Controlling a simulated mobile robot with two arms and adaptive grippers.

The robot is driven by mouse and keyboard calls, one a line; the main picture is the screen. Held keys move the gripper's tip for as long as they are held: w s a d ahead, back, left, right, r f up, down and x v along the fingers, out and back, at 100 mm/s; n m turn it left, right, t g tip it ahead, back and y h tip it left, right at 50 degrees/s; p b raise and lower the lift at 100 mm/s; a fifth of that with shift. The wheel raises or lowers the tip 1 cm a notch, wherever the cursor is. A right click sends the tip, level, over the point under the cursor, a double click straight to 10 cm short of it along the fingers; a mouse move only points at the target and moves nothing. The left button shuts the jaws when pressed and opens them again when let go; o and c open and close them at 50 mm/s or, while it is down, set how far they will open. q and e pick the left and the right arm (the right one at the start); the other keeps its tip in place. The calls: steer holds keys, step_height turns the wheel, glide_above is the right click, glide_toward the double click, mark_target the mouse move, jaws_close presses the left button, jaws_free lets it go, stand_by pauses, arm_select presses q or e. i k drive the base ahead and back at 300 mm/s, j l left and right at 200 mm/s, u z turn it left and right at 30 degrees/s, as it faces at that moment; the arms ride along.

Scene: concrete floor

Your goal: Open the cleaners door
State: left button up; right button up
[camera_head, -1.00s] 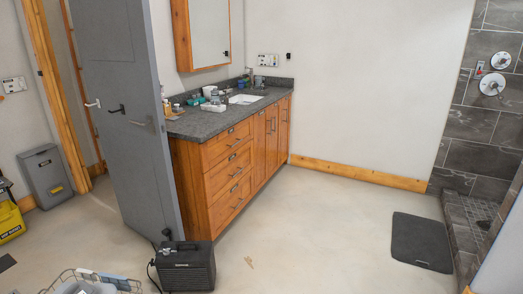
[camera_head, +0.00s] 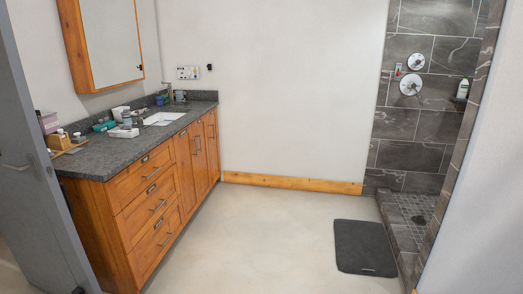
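A grey door (camera_head: 35,170) stands at the left edge of the head view, cut off by the picture's edge. A lever handle (camera_head: 17,166) shows on its face. I cannot tell whether this is the cleaners door. The wooden vanity (camera_head: 150,205) beside it has several drawers and cupboard fronts with metal pulls, and all look shut. Neither of my grippers shows in the view.
A dark mat (camera_head: 366,246) lies on the floor before the tiled shower (camera_head: 425,100) at right. The grey countertop (camera_head: 100,155) holds bottles, boxes and a white sink (camera_head: 165,118). The pale floor (camera_head: 270,235) in the middle is clear.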

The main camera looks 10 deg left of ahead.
mark_target(184, 152)
steer(key=i+j, duration=0.1)
steer(key=i, duration=1.85)
steer(key=i+l+u, duration=0.1)
steer(key=i+u, duration=0.4)
steer(key=i+l+u, duration=0.3)
steer(key=i+u, duration=0.2)
steer(key=i+l+u, duration=0.5)
